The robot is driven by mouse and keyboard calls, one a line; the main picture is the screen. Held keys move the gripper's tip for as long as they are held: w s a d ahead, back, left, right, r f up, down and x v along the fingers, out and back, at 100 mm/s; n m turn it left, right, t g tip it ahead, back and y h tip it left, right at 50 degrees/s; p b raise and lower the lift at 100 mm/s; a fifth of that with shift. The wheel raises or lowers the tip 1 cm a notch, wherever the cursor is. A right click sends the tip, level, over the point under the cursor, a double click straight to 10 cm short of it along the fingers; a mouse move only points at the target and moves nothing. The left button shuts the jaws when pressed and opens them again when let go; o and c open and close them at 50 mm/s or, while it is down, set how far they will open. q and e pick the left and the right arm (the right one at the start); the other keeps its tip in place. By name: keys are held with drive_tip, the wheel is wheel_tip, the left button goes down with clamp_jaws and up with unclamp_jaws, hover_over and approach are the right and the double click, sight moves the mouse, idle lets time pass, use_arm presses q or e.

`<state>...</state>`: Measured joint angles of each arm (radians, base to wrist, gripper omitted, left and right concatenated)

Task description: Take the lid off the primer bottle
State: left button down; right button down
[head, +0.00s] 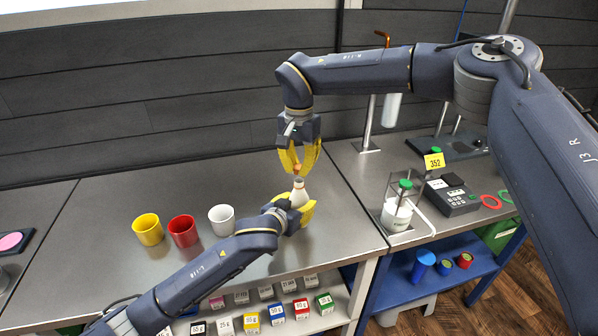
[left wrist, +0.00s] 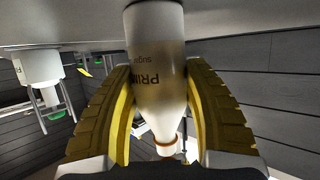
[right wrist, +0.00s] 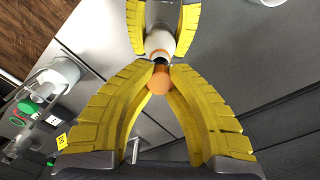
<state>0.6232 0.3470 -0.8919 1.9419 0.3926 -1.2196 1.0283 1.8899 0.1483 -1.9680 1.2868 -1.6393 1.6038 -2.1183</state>
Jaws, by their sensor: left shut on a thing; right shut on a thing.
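The primer bottle (head: 299,193) is pale with a white neck and stands upright over the bench. My left gripper (head: 297,204) is shut around its body. In the left wrist view the bottle (left wrist: 158,75) shows part of its label between the yellow fingers. The orange lid (head: 297,169) is between the fingertips of my right gripper (head: 298,165), straight above the bottle. In the right wrist view the lid (right wrist: 158,82) is close to the bottle neck, and a dark mouth shows between them. The lid looks off the neck by a small gap.
Yellow (head: 147,229), red (head: 183,231) and white (head: 221,219) cups stand on the bench to the left. A white container (head: 396,214) and a grey device (head: 452,197) are on the right. Several small labelled boxes sit on a shelf below. The bench's back left is clear.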

drive_tip(key=shift+r, duration=1.2)
use_arm(q)
drive_tip(key=c, duration=0.6)
unclamp_jaws()
drive_tip(key=shift+s, duration=0.1)
